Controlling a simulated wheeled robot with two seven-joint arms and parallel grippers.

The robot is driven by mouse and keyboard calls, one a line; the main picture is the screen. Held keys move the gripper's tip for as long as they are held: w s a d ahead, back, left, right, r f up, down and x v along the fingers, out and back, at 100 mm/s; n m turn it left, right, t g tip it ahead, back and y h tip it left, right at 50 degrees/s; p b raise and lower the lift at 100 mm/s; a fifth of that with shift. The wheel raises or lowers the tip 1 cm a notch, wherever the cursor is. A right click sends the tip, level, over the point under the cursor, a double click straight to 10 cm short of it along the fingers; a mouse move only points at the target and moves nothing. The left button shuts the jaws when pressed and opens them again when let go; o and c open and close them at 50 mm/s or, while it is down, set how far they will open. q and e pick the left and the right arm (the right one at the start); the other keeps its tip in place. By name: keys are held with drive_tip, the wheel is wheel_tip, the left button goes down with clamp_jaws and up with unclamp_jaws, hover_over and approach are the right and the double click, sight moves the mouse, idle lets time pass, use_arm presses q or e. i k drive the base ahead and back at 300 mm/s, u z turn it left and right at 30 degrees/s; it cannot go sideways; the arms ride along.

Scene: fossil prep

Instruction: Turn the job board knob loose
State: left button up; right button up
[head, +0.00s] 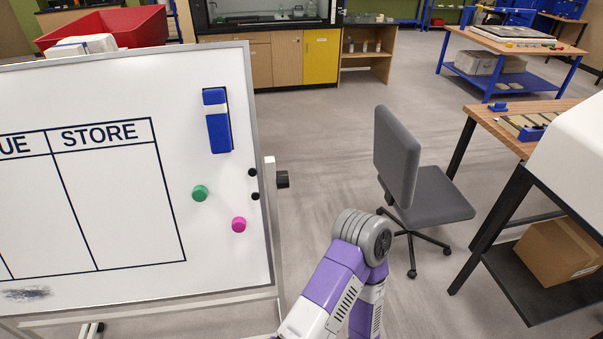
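The job board (215,262) is a white board in a grey frame, filling the left of the head view. Its printed columns include one headed STORE. The dark knob (283,179) sticks out from a pale upright at the board's right edge. I cannot tell from here how tight it is. A purple and white arm of mine rises from the bottom edge, its grey joint below and right of the knob, apart from it. Neither gripper's fingers show.
A blue eraser (218,135), a green magnet (200,193) and a pink magnet (239,225) are on the board. A grey chair (437,203) stands to the right, near a wooden-topped table (484,114). Open floor lies between board and chair.

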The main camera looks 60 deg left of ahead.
sight(283, 178)
drive_tip(key=i, duration=1.3)
drive_tip(key=u, duration=1.9)
